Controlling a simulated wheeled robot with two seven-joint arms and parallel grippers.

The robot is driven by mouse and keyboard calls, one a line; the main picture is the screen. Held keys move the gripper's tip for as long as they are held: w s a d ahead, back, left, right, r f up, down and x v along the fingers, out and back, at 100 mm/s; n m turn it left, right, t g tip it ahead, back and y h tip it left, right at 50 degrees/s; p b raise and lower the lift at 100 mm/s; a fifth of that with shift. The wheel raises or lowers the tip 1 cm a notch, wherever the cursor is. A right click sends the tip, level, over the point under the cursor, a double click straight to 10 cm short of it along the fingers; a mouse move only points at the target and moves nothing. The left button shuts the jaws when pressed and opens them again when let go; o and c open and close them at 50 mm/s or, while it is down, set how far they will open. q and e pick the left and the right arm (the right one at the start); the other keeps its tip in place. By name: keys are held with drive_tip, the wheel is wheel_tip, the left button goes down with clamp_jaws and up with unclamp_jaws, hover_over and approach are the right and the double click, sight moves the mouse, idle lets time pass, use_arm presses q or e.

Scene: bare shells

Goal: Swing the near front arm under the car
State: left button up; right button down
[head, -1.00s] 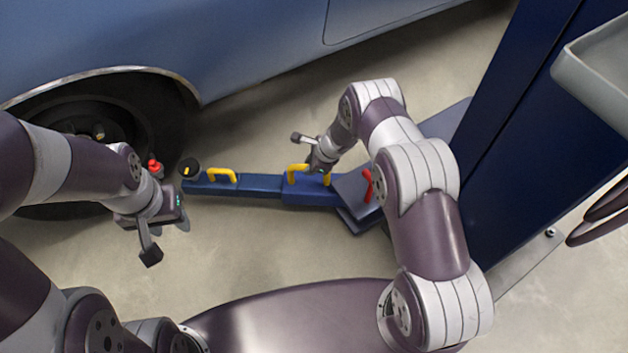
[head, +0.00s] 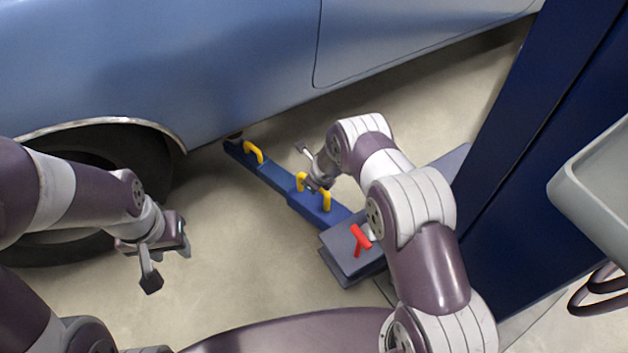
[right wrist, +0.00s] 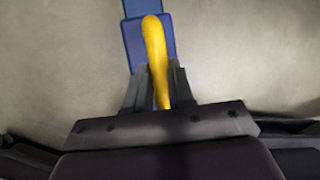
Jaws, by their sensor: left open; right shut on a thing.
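The blue lift arm (head: 275,182) runs from its base plate (head: 348,250) up and left. Its far end, with a dark round pad (head: 234,135), reaches the lower edge of the blue car (head: 240,70), just right of the front wheel. Two yellow handles stand on the arm: an outer one (head: 254,152) and an inner one (head: 326,198). My right gripper (head: 314,186) is shut on the inner yellow handle, which shows between the fingers in the right wrist view (right wrist: 157,70). My left gripper (head: 184,240) is open and empty above the floor, left of the arm.
A red-handled lever (head: 361,237) sits on the base plate. The dark blue lift post (head: 520,150) rises at the right, with a grey tray (head: 600,185) on its near side. The front wheel (head: 120,180) is at the left. Bare floor (head: 235,270) lies between my arms.

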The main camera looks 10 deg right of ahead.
drive_tip(key=shift+w+d+r, duration=0.15)
drive_tip(key=shift+w+d, duration=0.05)
drive_tip(key=c, duration=1)
unclamp_jaws()
drive_tip(key=shift+o, duration=0.2)
drive_tip(key=shift+s, duration=0.1)
drive_tip(key=p+v, duration=0.5)
drive_tip(key=v, duration=0.7)
drive_tip(key=shift+s+r, duration=0.2)
